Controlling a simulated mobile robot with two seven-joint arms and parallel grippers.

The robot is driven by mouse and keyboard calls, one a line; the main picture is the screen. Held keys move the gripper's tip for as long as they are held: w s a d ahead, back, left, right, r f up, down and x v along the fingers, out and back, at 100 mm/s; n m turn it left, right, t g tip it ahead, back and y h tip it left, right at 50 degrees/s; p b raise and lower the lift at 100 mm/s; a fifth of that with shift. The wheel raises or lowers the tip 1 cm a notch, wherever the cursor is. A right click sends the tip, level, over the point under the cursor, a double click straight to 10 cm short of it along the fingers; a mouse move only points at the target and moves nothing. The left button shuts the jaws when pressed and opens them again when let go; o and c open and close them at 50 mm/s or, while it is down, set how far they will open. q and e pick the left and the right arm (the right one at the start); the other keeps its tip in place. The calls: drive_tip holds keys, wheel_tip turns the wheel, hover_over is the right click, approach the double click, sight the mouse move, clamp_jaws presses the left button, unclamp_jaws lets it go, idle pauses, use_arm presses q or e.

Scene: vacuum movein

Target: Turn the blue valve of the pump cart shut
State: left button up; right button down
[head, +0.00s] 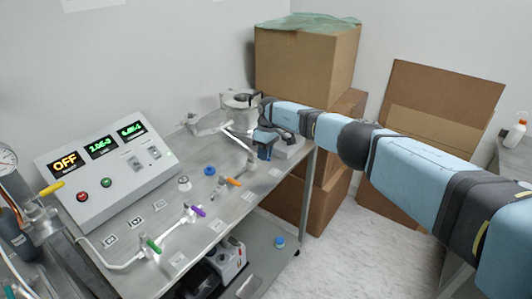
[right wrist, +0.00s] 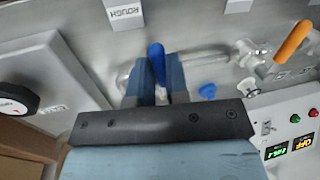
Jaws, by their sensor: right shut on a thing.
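The blue valve's handle (right wrist: 156,60) stands between the two fingers of my right gripper (right wrist: 158,78) in the right wrist view. The gripper is shut on it. In the head view my right gripper (head: 264,142) is at the far end of the pump cart (head: 222,205), beside the metal pipework, and it hides the blue handle there. My left gripper is not in view.
The cart top also carries an orange handle (head: 232,182), a purple handle (head: 197,210), a green handle (head: 152,245) and a blue knob (head: 209,171). A control panel (head: 105,175) reads OFF. Cardboard boxes (head: 306,65) stand behind the cart. The floor (head: 335,245) in front is clear.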

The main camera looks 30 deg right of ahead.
drive_tip(key=shift+s+a+r+m+p, duration=0.15)
drive_tip(key=shift+a+m+p, duration=0.1)
drive_tip(key=shift+m+p, duration=0.45)
drive_tip(key=c, duration=1.1)
unclamp_jaws()
drive_tip(key=shift+r, duration=0.35)
wheel_tip(320, 180, up, 13)
drive_tip(key=w+d, duration=0.1)
drive_tip(key=d, duration=0.1)
drive_tip(key=shift+d+f, duration=0.15)
